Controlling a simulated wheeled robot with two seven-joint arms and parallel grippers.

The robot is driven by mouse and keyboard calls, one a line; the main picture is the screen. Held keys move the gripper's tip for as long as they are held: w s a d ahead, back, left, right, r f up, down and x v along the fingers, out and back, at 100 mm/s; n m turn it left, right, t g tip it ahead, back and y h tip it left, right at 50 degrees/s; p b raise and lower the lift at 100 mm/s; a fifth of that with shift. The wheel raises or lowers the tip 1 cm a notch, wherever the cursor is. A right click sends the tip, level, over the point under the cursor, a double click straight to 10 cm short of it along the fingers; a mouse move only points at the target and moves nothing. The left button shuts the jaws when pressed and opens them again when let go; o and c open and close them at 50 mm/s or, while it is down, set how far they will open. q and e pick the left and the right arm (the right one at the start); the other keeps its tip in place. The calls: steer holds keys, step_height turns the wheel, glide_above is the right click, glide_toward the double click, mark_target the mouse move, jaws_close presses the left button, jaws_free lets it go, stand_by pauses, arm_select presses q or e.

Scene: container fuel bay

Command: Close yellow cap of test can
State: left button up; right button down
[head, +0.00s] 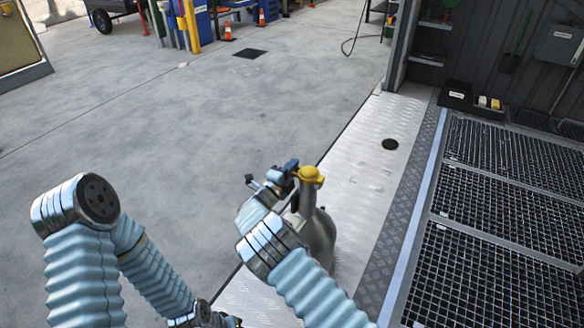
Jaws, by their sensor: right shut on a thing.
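The test can (320,238) is a grey metal can with a rounded body and a narrow neck. It stands on the metal plate floor at the centre, partly hidden behind my right wrist. The yellow cap (311,174) is at the top of the neck; I cannot tell how far it is closed. My right gripper (291,176) is at the cap's left side, shut on it; the contact is small and partly hidden. My left arm bends down to the bottom edge, where its gripper is cut off.
Dark floor grating (510,215) lies to the right, with a checker-plate strip beside it. Bare concrete (200,125) is open to the left and behind. A black tray (472,102) with small blocks sits by the dark wall. Orange cones (228,32) stand far back.

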steer(key=c, duration=1.3)
jaws_free()
steer(key=shift+d+f, duration=0.1)
steer(key=shift+d, duration=0.2)
steer(key=shift+c, duration=0.2)
steer(key=shift+o, duration=0.8)
steer(key=shift+a, duration=0.15)
steer(key=shift+s, duration=0.1)
steer(key=v, duration=1.3)
steer(key=shift+s+a, duration=0.15)
steer(key=shift+s, duration=0.15)
